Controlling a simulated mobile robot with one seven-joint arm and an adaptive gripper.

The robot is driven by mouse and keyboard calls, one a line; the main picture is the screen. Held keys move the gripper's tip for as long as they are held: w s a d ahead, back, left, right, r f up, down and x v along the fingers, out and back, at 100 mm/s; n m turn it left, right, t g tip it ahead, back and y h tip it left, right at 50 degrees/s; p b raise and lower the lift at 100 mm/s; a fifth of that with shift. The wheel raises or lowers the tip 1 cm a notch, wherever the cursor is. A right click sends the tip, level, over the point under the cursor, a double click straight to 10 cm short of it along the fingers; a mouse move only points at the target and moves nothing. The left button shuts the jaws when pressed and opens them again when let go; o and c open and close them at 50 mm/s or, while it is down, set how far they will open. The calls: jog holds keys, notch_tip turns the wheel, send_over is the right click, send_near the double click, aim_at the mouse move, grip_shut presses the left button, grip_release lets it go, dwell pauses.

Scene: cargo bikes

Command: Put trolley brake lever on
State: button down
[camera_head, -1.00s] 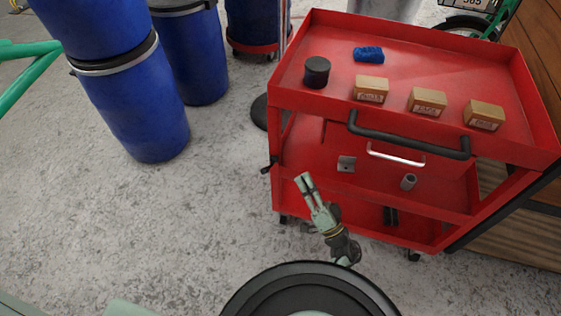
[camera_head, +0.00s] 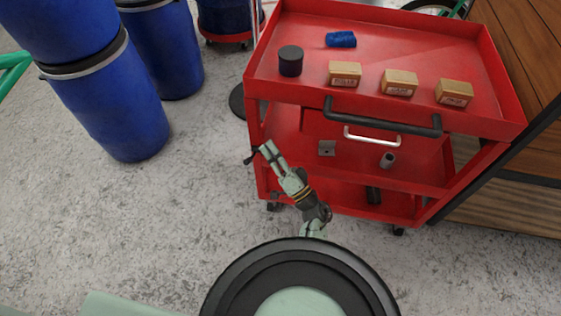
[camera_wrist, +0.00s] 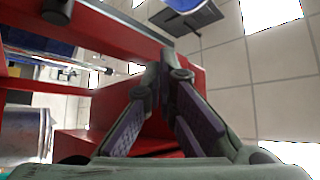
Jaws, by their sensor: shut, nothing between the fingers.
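The red trolley (camera_head: 385,125) stands to the right of centre in the head view. A small black lever (camera_head: 250,157) sticks out from its left front post, low down; I take it for the brake lever. My gripper (camera_head: 268,149) points up and left beside that post, its fingertips close to the lever in the picture. I cannot tell whether they touch. In the wrist view my gripper (camera_wrist: 166,58) has its fingertips together and empty, in front of red trolley panels (camera_wrist: 100,28). I cannot make out the lever there.
The trolley's top holds a black cylinder (camera_head: 290,60), a blue item (camera_head: 341,39) and three small boxes (camera_head: 398,82). A black handle bar (camera_head: 383,118) juts from its front. Blue barrels (camera_head: 105,90) stand at left. The floor between (camera_head: 190,180) is clear.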

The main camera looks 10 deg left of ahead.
jog(key=s+a+f+b, duration=0.2)
jog(key=shift+a, duration=0.3)
jog(key=shift+w+f, duration=0.15)
jog(key=shift+f, duration=0.05)
